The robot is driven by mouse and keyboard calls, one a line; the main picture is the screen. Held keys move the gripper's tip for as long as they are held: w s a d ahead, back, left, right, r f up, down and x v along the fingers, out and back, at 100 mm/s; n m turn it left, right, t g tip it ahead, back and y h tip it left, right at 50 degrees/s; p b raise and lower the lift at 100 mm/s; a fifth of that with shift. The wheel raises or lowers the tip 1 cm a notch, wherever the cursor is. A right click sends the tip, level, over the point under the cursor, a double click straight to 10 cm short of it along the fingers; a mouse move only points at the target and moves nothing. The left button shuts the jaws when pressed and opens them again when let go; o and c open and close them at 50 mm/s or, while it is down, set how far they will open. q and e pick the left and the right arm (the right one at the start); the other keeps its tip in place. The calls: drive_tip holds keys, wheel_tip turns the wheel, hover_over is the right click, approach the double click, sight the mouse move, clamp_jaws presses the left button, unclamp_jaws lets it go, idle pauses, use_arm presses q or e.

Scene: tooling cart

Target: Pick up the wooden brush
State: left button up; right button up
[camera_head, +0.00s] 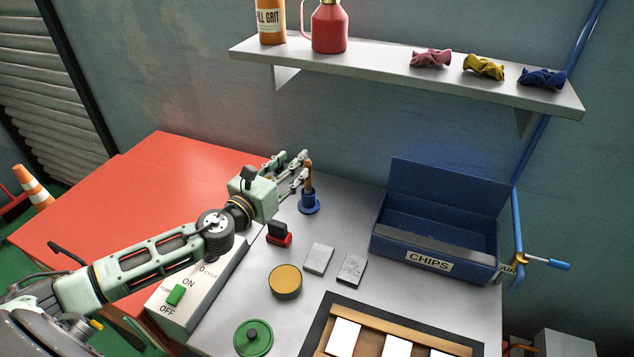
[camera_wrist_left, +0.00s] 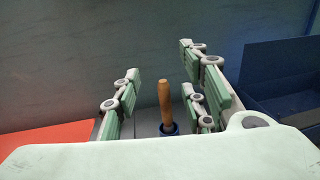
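The wooden brush shows as an upright brown handle (camera_head: 309,174) standing in a small blue round holder (camera_head: 309,203) on the grey cart top; its lower end is hidden in the holder. My left gripper (camera_head: 299,169) is level with the handle, with its fingers spread and pointing toward it. In the left wrist view the handle (camera_wrist_left: 165,104) stands upright between the open fingers (camera_wrist_left: 165,98), with gaps on both sides. I cannot tell from these views whether the fingertips reach past it. My right gripper is not in view.
A blue CHIPS bin (camera_head: 440,235) stands to the right. A red block (camera_head: 279,235), yellow tin (camera_head: 285,281) and two grey blocks (camera_head: 318,259) lie nearer. A switch box (camera_head: 190,300) sits under my left arm. A shelf (camera_head: 400,65) hangs above, behind the cart.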

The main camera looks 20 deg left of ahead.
sight(308, 183)
use_arm(q)
wheel_tip(308, 183, down, 6)
drive_tip(key=b, duration=0.6)
drive_tip(key=w, duration=0.2)
drive_tip(key=w+f+p, duration=0.1)
drive_tip(key=w, duration=0.5)
drive_tip(key=shift+w+d+f, duration=0.1)
drive_tip(key=shift+d+f, duration=0.05)
drive_tip(key=shift+d, duration=0.25)
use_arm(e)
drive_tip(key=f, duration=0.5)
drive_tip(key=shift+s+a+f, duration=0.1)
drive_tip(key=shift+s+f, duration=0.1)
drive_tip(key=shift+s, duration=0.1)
use_arm(q)
drive_tip(key=shift+c, duration=0.4)
clamp_jaws()
